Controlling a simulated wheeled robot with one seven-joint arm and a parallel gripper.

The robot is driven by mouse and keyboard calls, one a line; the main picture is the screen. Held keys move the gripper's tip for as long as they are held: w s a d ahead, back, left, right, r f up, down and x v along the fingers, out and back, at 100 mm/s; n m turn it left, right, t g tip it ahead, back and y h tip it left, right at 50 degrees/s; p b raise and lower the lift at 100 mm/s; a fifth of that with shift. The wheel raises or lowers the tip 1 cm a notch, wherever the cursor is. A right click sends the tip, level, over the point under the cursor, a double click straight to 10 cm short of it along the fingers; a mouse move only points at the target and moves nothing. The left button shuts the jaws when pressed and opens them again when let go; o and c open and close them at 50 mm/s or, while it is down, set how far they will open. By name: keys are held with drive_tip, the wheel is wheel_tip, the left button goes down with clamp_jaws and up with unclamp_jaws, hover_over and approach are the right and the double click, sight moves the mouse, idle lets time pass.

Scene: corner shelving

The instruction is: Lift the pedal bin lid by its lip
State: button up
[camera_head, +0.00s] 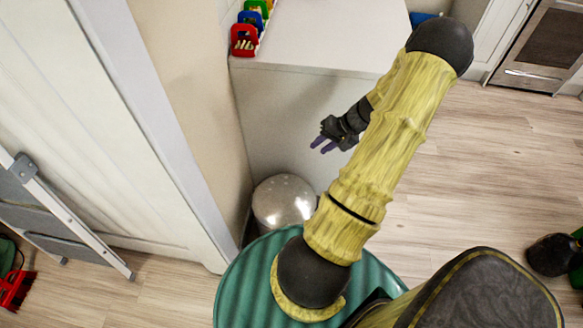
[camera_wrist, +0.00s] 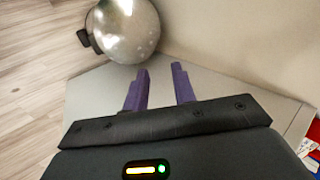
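The pedal bin (camera_head: 283,200) is a round metal bin with a shiny domed lid. It stands on the floor in the corner between the wall and the white cabinet, and my arm's base part hides some of its front. In the wrist view its lid (camera_wrist: 125,28) is at the top, with a dark piece (camera_wrist: 86,40) at its left edge. My gripper (camera_head: 322,145) is above and to the right of the bin, clear of it. In the wrist view its two purple fingers (camera_wrist: 160,82) are apart with nothing between them.
The white cabinet (camera_head: 285,110) stands right behind the bin, with coloured items (camera_head: 247,32) on its top. A wall and a white door (camera_head: 95,110) close off the left. A folded step ladder (camera_head: 65,215) leans there. The wooden floor (camera_head: 470,170) to the right is mostly open.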

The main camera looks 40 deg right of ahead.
drive_tip(key=x, duration=1.6)
drive_tip(key=shift+a+f, duration=0.2)
drive_tip(key=shift+f, duration=0.1)
drive_tip(key=shift+w, duration=0.1)
clamp_jaws()
idle(0.5)
unclamp_jaws()
drive_tip(key=v, duration=1.7)
drive_tip(key=shift+r, duration=0.2)
